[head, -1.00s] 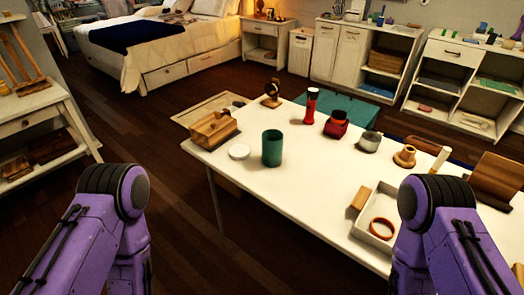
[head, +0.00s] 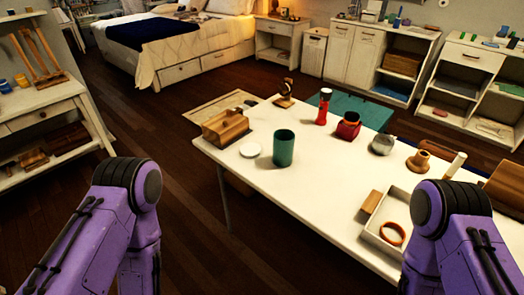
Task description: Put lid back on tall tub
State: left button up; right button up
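A tall dark green tub (head: 284,148) stands upright and open-topped on the white table (head: 262,190), near its left end. A flat round white lid (head: 250,150) lies on the table just left of the tub, apart from it. Only purple upper parts of my two arms show, at the lower left and lower right. Both grippers are out of the picture.
A wooden box (head: 226,128) sits left of the lid. A red flashlight (head: 323,108), a red pot (head: 347,126), a grey jar (head: 382,145) and a wooden spool (head: 419,162) stand behind. A white tray (head: 372,230) holds an orange ring (head: 392,233). The table's front left is clear.

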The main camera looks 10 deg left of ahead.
aim_at(283, 139)
jog(key=u, duration=1.65)
jog(key=i, duration=2.65)
jog(key=z, duration=4)
